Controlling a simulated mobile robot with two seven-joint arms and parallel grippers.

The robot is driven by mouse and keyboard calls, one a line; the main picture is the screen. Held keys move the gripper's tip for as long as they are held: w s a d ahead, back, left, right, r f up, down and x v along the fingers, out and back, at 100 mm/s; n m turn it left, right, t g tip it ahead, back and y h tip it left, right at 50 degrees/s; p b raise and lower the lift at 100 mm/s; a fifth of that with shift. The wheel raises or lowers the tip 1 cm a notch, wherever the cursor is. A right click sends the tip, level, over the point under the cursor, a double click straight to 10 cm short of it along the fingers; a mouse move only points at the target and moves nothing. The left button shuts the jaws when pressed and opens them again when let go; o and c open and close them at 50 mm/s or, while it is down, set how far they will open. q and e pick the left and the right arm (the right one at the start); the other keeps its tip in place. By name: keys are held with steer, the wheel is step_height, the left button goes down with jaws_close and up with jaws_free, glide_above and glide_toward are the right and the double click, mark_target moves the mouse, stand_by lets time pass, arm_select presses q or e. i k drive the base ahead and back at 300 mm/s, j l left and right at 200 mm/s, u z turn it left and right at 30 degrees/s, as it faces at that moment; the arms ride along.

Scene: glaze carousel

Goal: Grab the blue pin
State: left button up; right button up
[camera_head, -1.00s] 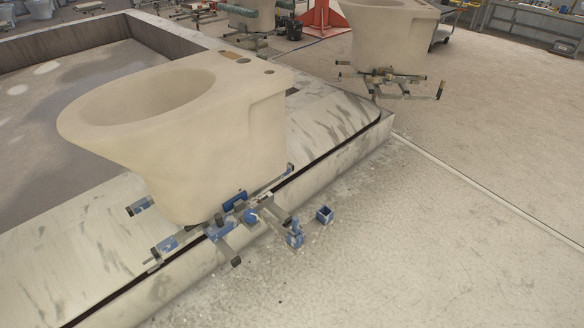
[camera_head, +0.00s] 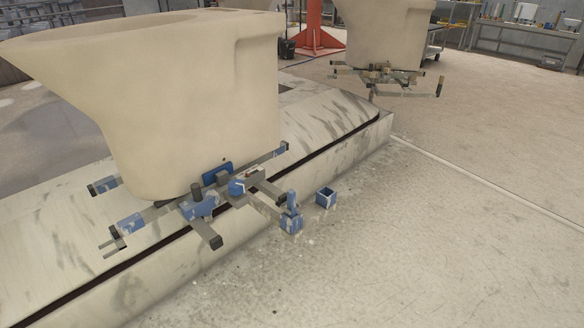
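A small blue upright pin (camera_head: 292,200) stands in a worn blue block (camera_head: 291,223) at the outer end of an arm of the carousel fixture. An open, empty-looking square blue socket (camera_head: 326,197) is just to its right. The fixture (camera_head: 264,203) has grey bars and several blue-painted parts. It carries a large cream toilet body (camera_head: 190,110). Neither of my grippers shows in the head view.
A pale, scuffed raised track (camera_head: 190,262) with a dark slot runs diagonally beneath the fixture. A second toilet body (camera_head: 388,38) on a fixture stands farther back. The concrete floor (camera_head: 450,240) at the right is clear.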

mark_target(291, 195)
steer(key=i+l+u, duration=0.35)
steer(key=i+u, duration=0.15)
steer(key=i+l+u, duration=0.95)
steer(key=l, duration=0.4)
steer(key=k+j, duration=0.05)
steer(key=k, duration=0.05)
